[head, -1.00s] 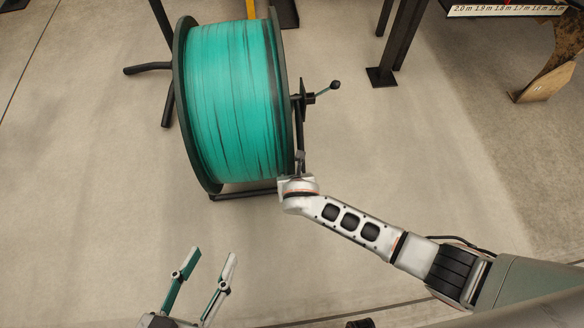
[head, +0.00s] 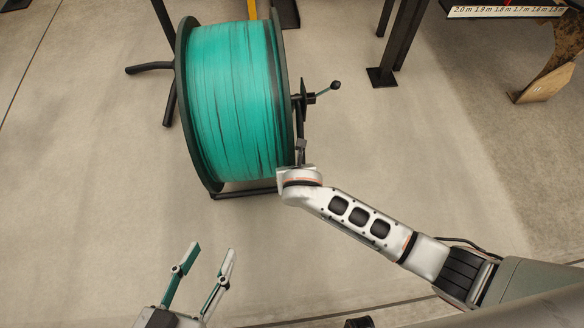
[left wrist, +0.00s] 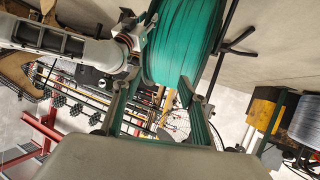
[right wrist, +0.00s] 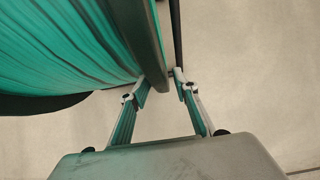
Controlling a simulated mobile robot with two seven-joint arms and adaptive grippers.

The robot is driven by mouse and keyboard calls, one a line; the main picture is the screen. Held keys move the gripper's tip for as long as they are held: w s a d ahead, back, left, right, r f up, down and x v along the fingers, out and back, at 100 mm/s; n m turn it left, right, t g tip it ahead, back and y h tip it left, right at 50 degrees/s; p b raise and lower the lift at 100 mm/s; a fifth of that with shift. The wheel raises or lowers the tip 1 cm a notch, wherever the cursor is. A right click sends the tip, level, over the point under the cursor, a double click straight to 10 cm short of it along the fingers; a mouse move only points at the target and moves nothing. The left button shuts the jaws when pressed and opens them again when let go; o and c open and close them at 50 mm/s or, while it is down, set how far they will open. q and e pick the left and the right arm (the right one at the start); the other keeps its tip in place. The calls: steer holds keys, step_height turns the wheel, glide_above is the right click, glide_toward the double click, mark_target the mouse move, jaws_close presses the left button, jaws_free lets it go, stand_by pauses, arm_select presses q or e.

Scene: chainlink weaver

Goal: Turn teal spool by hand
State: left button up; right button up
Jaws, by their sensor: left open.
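The teal spool (head: 236,100) stands upright on a dark stand, wound with teal strand between two dark round flanges. It also shows in the left wrist view (left wrist: 180,40) and the right wrist view (right wrist: 60,45). My right gripper (right wrist: 161,82) is at the rim of the spool's near right flange, one fingertip on each side of it. I cannot tell whether the fingers press on the rim. In the head view its fingers are mostly hidden by my wrist. My left gripper (head: 211,248) is open and empty, well below the spool in the picture.
A small crank handle (head: 334,86) sticks out right of the spool's axle. A dark post with a foot plate (head: 381,77) stands at the upper right, near a bench edge with a length scale (head: 505,10). The floor between my left gripper and the spool is clear.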

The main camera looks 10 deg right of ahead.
steer(key=r+p, duration=0.1)
steer(key=r, duration=0.2)
steer(key=shift+s+a+r+p, duration=0.1)
steer(key=shift+s+r+p, duration=0.1)
steer(key=shift+p, duration=0.2)
arm_select(q)
steer(key=s+a+f+m+g+y+p, duration=0.1)
steer(key=a+f+m+p, duration=0.1)
steer(key=a+p, duration=0.3)
steer(key=shift+s+a+y+p, duration=0.3)
steer(key=shift+a+y+p, duration=0.1)
steer(key=shift+a, duration=0.45)
arm_select(e)
steer(key=v, duration=0.5)
steer(key=shift+s, duration=0.4)
arm_select(q)
steer(key=shift+f, duration=0.1)
